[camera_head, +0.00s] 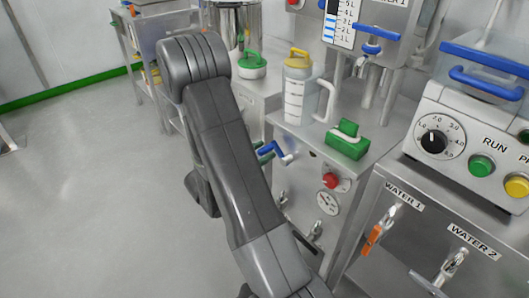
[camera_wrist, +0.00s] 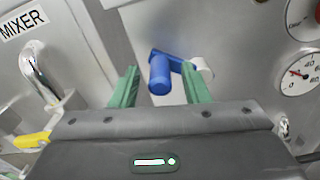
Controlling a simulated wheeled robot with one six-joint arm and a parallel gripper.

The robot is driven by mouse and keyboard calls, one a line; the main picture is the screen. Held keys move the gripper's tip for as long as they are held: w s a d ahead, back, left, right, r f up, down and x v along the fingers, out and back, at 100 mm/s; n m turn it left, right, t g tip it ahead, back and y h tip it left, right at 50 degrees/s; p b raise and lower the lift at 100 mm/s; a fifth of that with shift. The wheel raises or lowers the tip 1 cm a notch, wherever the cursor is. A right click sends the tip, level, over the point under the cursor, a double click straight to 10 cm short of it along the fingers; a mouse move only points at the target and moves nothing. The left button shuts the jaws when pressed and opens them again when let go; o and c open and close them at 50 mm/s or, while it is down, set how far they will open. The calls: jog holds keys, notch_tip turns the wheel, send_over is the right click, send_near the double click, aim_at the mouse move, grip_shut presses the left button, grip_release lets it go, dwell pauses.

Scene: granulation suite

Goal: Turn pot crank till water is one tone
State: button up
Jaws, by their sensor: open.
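A blue crank handle (camera_wrist: 160,75) sticks out from a steel front panel in the wrist view, joined to a pale hub (camera_wrist: 203,70) at its right. My gripper (camera_wrist: 160,69) is open, with one green finger on each side of the blue handle. A gap shows at the left finger; I cannot tell whether the right finger touches the crank. In the head view the crank (camera_head: 274,149) shows just right of my arm, on the cabinet front, and my gripper is mostly hidden behind the arm. The water inside the pot is not visible.
A red button (camera_head: 331,180) and a gauge (camera_head: 327,203) sit right of the crank. A measuring jug (camera_head: 296,95) and a green block (camera_head: 347,142) stand on the cabinet top. A steel pot (camera_head: 236,22) stands behind. The floor at left (camera_head: 90,190) is clear.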

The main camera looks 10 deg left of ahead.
jog(key=shift+w+d, duration=0.4)
jog(key=shift+w, duration=0.1)
jog(key=shift+c, duration=0.2)
grip_shut()
jog(key=shift+a+f+n+p, duration=0.1)
jog(key=shift+n+p, duration=0.2)
